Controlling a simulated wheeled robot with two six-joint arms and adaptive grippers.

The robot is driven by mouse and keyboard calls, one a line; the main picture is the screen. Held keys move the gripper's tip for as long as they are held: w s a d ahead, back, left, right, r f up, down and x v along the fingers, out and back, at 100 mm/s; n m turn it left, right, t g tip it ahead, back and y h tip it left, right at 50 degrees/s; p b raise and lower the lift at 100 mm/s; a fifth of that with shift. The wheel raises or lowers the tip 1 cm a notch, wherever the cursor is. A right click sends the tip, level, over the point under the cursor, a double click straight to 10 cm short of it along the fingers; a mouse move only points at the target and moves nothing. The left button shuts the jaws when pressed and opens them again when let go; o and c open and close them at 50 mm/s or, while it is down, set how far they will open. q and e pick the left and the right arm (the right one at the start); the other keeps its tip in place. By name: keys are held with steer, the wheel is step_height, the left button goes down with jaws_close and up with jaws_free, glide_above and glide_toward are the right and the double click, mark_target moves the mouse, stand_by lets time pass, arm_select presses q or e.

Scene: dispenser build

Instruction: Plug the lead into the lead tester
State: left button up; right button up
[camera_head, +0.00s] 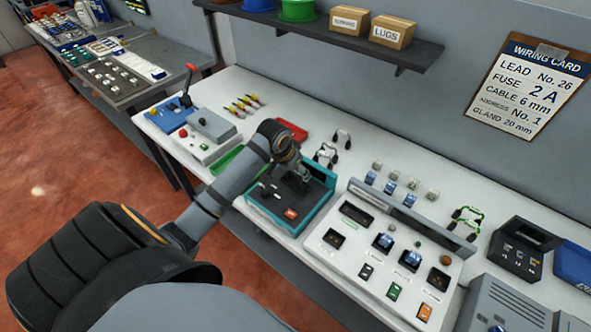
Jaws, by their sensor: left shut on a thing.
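A teal box with a black top (258,209) stands on the white bench in the middle; it looks like the lead tester, though I cannot read a label on it. It has an orange mark on its front and small dark parts on top. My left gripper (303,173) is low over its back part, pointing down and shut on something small. The held thing is mostly hidden by the gripper and wrist, so I cannot tell whether it touches a socket. Dark-and-white leads (326,155) lie just behind the box. My right gripper is out of view.
A white panel with switches and blue parts (350,254) stands right of the teal box. A green lead (466,218) and a dark box (523,248) are farther right. A lever press (187,92) is at the left. A shelf (340,38) hangs above.

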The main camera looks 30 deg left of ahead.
arm_select(q)
steer(key=shift+f, duration=0.3)
stand_by(0.4)
steer(key=o, duration=1.3)
steer(key=shift+c, duration=0.2)
steer(key=shift+o, duration=0.3)
steer(key=shift+o, duration=0.8)
steer(key=shift+p, duration=0.3)
step_height(320, 180, up, 7)
steer(key=p, duration=0.8)
steer(key=shift+p, duration=0.3)
